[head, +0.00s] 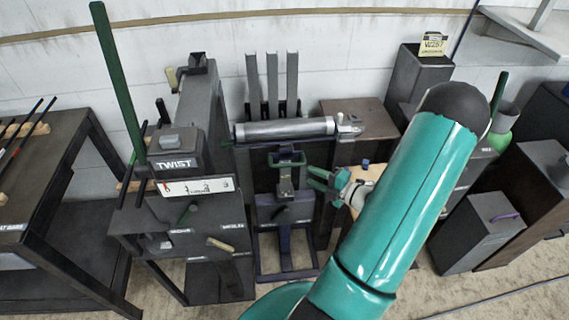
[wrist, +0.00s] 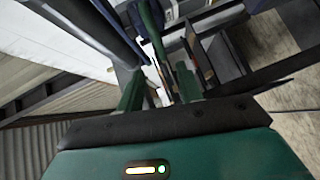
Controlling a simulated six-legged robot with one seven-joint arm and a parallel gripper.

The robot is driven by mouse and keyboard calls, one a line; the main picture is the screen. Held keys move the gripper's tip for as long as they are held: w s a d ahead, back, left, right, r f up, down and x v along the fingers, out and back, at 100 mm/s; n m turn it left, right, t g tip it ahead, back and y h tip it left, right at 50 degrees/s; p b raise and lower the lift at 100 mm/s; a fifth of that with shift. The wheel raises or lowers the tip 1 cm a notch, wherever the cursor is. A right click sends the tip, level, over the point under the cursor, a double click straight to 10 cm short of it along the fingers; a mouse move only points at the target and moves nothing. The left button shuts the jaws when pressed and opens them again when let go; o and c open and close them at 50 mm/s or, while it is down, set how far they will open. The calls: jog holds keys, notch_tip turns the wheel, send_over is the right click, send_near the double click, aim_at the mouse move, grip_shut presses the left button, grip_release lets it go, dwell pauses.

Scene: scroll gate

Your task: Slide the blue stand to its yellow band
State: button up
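The blue stand (head: 287,274) is a dark blue frame on the floor in the middle of the head view. It carries a grey box with an upright post and a dark green bracket (head: 287,160). My gripper (head: 313,180) is just right of the post, with its teal fingers pointing left towards it. The fingers are apart in the wrist view (wrist: 160,88), and nothing is clearly held between them. Whether they touch the stand cannot be told. Dark blue parts show beyond the fingers in the wrist view. I cannot make out the yellow band in either view.
A grey machine marked TWIST (head: 176,163) stands close on the left. A silver roller (head: 285,130) lies behind the stand. Dark cabinets (head: 480,232) stand on the right. A little floor is bare in front of the stand, partly covered by my teal arm.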

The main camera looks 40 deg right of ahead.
aim_at(289, 166)
jog(key=x, duration=1.1)
jog(key=shift+w, duration=0.2)
grip_shut()
